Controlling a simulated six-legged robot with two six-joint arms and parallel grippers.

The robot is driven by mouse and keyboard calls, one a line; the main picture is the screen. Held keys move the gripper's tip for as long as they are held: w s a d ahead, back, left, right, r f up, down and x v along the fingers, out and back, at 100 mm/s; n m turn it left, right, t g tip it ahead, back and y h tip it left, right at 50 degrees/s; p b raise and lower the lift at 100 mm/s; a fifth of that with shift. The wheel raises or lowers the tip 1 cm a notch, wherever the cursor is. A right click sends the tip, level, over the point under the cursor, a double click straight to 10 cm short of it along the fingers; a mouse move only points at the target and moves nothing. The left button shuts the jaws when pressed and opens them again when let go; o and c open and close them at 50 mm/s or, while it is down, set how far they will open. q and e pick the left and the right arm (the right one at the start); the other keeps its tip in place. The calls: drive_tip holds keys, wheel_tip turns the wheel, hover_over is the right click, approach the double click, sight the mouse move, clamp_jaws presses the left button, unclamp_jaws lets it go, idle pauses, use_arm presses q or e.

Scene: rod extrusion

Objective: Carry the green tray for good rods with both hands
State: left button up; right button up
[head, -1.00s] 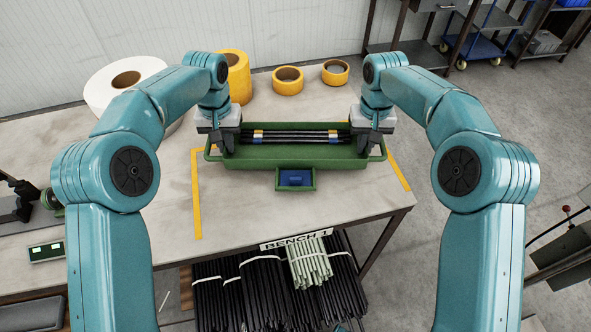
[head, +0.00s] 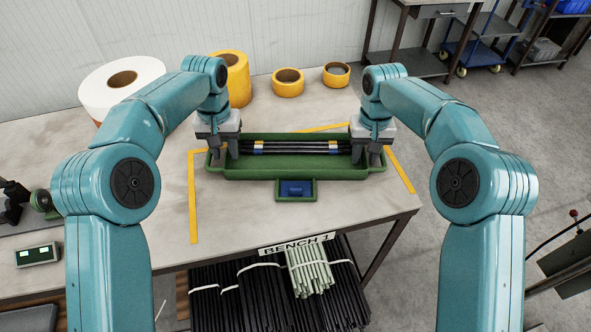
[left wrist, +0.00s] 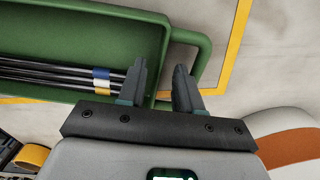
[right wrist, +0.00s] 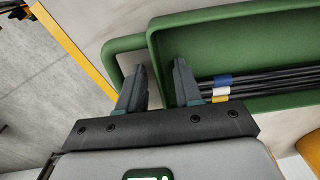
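The long green tray (head: 295,173) sits on the bench between my two hands, with several black rods (head: 295,147) banded blue, yellow and white lying along it. A small green box with a blue inside (head: 296,189) is at its front. My left gripper (left wrist: 160,82) is open at the tray's left end, one finger inside and one in the handle loop, with the end wall between them. My right gripper (right wrist: 158,82) is open and straddles the right end wall the same way. Gaps show between the fingers and the walls.
Yellow tape lines (head: 193,205) mark the bench around the tray. A white roll (head: 122,80) and yellow tape rolls (head: 288,83) stand behind. A small display box (head: 38,256) is at the left.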

drive_tip(key=shift+r, duration=0.15)
use_arm(q)
wheel_tip(320, 180, up, 11)
drive_tip(key=shift+f, duration=0.2)
use_arm(e)
wheel_tip(320, 180, up, 12)
idle(0.5)
use_arm(q)
drive_tip(key=shift+s, duration=0.1)
